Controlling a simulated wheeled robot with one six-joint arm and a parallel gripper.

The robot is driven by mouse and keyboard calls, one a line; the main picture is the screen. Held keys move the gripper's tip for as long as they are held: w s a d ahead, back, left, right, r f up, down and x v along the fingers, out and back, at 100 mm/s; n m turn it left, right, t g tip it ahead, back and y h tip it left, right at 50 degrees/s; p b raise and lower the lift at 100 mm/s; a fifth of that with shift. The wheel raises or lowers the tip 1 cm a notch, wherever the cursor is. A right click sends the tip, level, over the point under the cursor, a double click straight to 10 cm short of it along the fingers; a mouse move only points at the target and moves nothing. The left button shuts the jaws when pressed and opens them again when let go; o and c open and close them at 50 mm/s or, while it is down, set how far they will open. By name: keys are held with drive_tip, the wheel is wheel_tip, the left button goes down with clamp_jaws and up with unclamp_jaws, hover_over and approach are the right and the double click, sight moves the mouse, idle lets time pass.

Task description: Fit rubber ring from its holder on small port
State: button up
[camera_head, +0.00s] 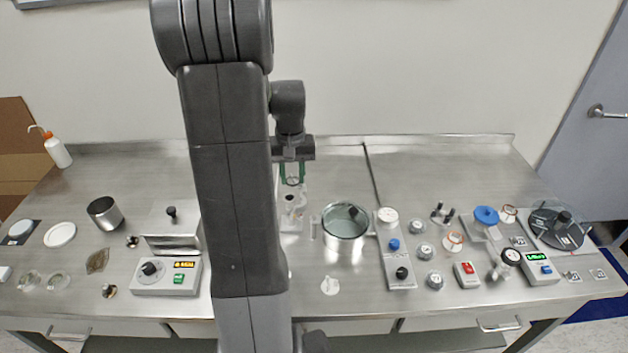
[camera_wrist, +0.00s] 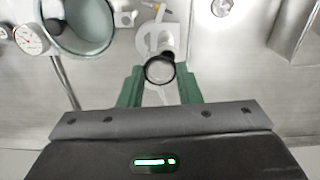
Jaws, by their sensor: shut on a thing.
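My gripper (camera_head: 292,178) has two green fingers and points down above the back middle of the table. In the wrist view my gripper (camera_wrist: 160,84) is shut on a black rubber ring (camera_wrist: 147,77), which sits between the fingertips. A pale fitting (camera_wrist: 146,42) shows just beyond the ring in the wrist view; I cannot tell if they touch. In the head view a small clear and pale fitting with a dark top (camera_head: 290,214) stands below my gripper. I cannot tell which part is the small port.
A round glass-walled vessel (camera_head: 344,243) stands right of my gripper, close by. A control box (camera_head: 160,279) is at left. Bare table lies behind, left and right of my gripper.

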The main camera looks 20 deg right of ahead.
sight(290, 199)
drive_tip(key=shift+n, duration=0.3)
drive_tip(key=shift+w+a+f+b, duration=0.1)
drive_tip(key=shift+w+f+b, duration=0.2)
drive_tip(key=shift+f+b, duration=0.6)
drive_tip(key=shift+w+a+f+b, duration=0.2)
drive_tip(key=shift+f+b, duration=0.35)
drive_tip(key=shift+f, duration=0.5)
drive_tip(key=shift+w+a+f+b, duration=0.1)
drive_tip(key=shift+w+f+b, duration=0.25)
drive_tip(key=shift+f+b, duration=0.55)
drive_tip(key=shift+f, duration=0.6)
drive_tip(key=o, duration=0.9)
drive_tip(key=shift+o, duration=0.2)
drive_tip(key=shift+r, duration=0.1)
drive_tip(key=shift+w+r, duration=0.1)
drive_tip(key=shift+r, duration=0.2)
wheel_tip(290, 199, up, 13)
drive_tip(key=b, duration=0.1)
